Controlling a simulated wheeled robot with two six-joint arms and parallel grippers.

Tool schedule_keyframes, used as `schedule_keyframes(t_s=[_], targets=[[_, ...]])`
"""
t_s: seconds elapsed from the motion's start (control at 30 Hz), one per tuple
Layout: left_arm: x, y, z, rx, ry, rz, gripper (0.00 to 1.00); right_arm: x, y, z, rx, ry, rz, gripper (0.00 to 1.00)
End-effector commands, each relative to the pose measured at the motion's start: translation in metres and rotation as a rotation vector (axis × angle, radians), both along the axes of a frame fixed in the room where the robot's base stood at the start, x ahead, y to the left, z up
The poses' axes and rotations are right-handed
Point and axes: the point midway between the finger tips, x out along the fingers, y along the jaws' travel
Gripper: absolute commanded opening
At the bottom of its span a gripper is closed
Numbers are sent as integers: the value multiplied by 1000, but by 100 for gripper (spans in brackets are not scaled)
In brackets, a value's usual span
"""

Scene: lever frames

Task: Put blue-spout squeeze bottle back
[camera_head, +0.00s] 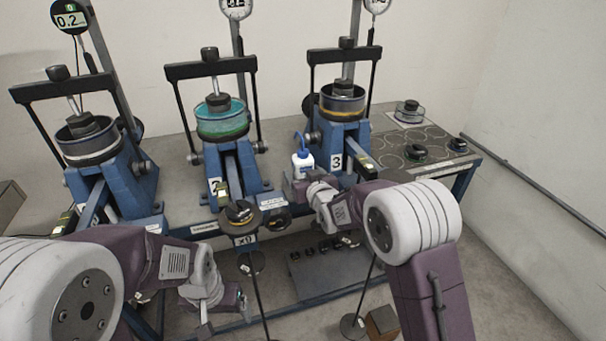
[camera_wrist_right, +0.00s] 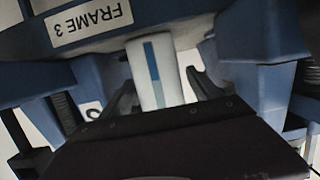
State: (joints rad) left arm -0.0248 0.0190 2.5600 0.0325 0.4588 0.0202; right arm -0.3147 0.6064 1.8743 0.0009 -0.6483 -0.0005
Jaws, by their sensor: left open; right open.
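The squeeze bottle (camera_head: 302,165) is small and white with a blue bent spout. It stands upright beside the blue base of frame 3 in the head view. In the right wrist view the white bottle (camera_wrist_right: 156,75) with a blue stripe on its side shows between the two dark fingers. My right gripper (camera_wrist_right: 162,90) is open around or just in front of it; I cannot tell whether a finger touches it. In the head view the right wrist hides part of the bottle's surroundings. My left gripper (camera_head: 238,300) is open, low in front of the bench, away from the bottle.
Lever frames 2 (camera_head: 225,165) and 3 (camera_head: 340,140) rise close to the bottle. A hanger with a weight (camera_head: 241,212) hangs in front of frame 2. A dark plate (camera_head: 425,142) with several round items lies at the right. A lower shelf (camera_head: 325,272) holds several small dark weights.

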Motion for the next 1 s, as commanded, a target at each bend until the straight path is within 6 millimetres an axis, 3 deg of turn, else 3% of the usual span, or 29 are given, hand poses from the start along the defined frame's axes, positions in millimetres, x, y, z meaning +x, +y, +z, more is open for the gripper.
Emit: schedule_keyframes(t_s=[0.17, 0.7, 1.0], targets=[[0, 0, 7, 0, 0, 0, 85, -1, 0, 7, 0, 0, 0, 73], [0, 0, 5, 0, 0, 0, 85, -101, -33, 33, 0, -1, 0, 73], [0, 0, 5, 0, 0, 0, 85, -111, -36, 35, 0, -1, 0, 73]])
